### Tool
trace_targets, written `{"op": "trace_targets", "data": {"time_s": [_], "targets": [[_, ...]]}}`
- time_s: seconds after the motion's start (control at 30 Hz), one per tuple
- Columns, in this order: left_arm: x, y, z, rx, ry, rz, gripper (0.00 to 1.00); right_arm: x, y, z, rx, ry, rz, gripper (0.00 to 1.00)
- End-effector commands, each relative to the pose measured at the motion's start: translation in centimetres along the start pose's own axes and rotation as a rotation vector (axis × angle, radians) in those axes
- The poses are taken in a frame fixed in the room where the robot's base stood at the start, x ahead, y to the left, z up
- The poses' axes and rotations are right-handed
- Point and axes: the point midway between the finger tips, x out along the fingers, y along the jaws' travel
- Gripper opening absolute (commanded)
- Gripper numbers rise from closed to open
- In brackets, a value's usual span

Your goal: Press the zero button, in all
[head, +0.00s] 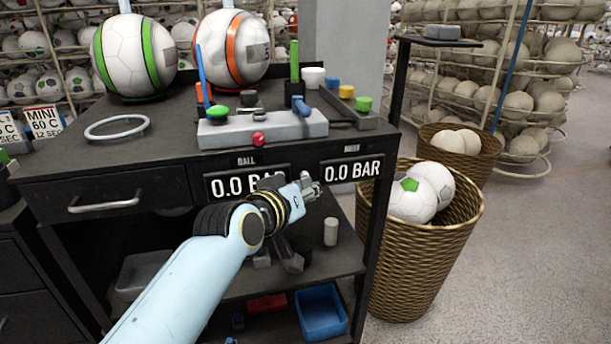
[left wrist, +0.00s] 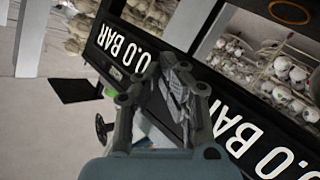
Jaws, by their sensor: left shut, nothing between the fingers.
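No button with a readable zero label shows, so I cannot tell which one is the zero button. Below are two displays, the ball display (head: 228,184) and a second display (head: 352,171), both reading 0.0 BAR. My left gripper (head: 312,187) is shut and empty, in front of the bench between the displays, partly covering the ball display. In the left wrist view, its fingers (left wrist: 178,75) stand before the tilted displays. My right gripper is not in view.
Two large balls, green-striped (head: 135,55) and orange-striped (head: 232,48), stand at the bench's back. A white ring (head: 117,127) lies left. Green (head: 363,104) and yellow (head: 346,91) pieces are at the right end. A wicker basket (head: 425,255) of balls stands right of the bench.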

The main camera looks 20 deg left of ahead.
Motion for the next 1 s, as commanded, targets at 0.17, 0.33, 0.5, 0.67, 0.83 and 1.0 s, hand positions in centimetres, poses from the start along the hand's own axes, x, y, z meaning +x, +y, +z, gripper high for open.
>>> {"op": "trace_targets", "data": {"time_s": [0.17,0.33,0.5,0.67,0.83,1.0], "targets": [[-0.7,0.5,0.4,0.000,-0.001,0.000,0.00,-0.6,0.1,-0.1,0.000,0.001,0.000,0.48],[-0.8,0.5,0.5,0.001,-0.001,-0.001,0.00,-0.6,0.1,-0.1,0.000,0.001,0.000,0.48],[-0.8,0.6,0.6,0.000,-0.002,0.000,0.00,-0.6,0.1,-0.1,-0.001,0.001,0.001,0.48],[-1.7,1.3,1.1,-0.002,-0.002,0.000,0.00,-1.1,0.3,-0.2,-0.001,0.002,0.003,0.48],[-2.9,2.1,2.0,-0.003,-0.002,0.000,0.00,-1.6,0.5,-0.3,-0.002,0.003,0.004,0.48],[-4.0,3.0,3.0,-0.007,-0.005,-0.001,0.00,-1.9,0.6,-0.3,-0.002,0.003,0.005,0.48]]}}
